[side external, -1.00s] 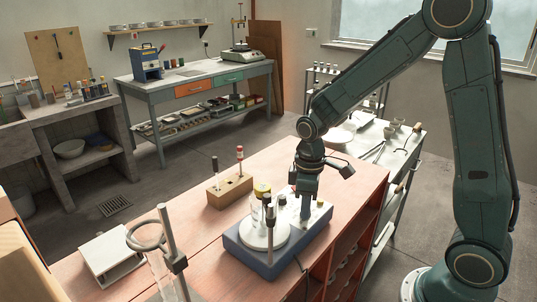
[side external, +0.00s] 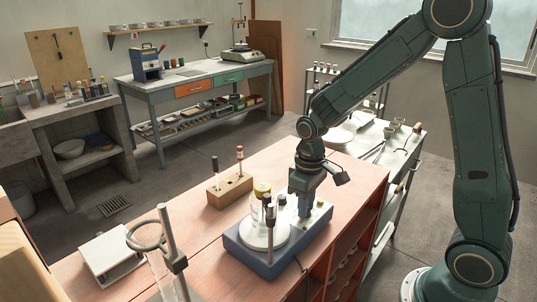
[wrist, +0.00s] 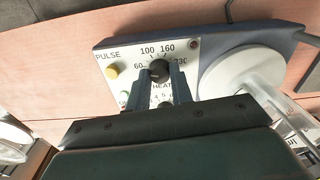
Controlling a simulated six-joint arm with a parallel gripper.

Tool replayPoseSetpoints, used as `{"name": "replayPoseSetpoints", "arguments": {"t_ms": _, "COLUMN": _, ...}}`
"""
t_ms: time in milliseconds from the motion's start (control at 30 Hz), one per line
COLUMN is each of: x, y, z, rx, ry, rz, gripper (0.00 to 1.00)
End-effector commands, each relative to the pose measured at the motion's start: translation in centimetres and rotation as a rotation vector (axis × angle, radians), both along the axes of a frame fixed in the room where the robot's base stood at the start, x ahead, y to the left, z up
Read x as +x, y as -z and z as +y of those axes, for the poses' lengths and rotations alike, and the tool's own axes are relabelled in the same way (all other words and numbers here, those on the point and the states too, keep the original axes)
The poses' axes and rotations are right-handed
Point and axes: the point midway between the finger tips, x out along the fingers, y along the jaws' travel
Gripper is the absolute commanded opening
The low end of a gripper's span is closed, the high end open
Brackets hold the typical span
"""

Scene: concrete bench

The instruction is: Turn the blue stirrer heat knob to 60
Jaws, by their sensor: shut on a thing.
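The blue stirrer (side external: 258,262) stands on the reddish bench, with a round white plate (side external: 264,239) carrying a glass vessel. In the wrist view its white panel (wrist: 103,45) has a dark heat knob (wrist: 158,68) with 60, 100, 160 and 230 printed around it and HEAT below. My gripper (wrist: 160,80) is shut on the heat knob, one finger on each side. In the side view my gripper (side external: 305,211) reaches down to the panel, and its fingertips hide the knob. I cannot clearly read which number the knob points to.
A yellow button (wrist: 112,72) marked PULSE sits beside the knob. A dark upright rod stands by the glass vessel, close to my gripper. A wooden block (side external: 230,191) with tubes and a ring stand (side external: 172,245) are farther left on the bench.

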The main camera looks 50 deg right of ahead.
Motion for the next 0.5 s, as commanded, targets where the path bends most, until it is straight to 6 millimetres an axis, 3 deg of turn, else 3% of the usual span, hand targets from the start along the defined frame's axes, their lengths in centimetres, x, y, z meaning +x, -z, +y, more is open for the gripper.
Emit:
{"name": "replayPoseSetpoints", "arguments": {"t_ms": 67, "x": -0.09, "y": 0.02, "z": -0.02, "rx": 0.0, "ry": 0.0, "rz": 0.003, "gripper": 0.0}}
{"name": "replayPoseSetpoints", "arguments": {"t_ms": 100, "x": -0.09, "y": 0.02, "z": -0.02, "rx": 0.0, "ry": 0.0, "rz": 0.003, "gripper": 0.3}}
{"name": "replayPoseSetpoints", "arguments": {"t_ms": 167, "x": -0.08, "y": 0.02, "z": -0.02, "rx": 0.0, "ry": 0.0, "rz": 0.003, "gripper": 0.42}}
{"name": "replayPoseSetpoints", "arguments": {"t_ms": 500, "x": -0.02, "y": -0.05, "z": 0.0, "rx": 0.0, "ry": -0.001, "rz": 0.0, "gripper": 0.44}}
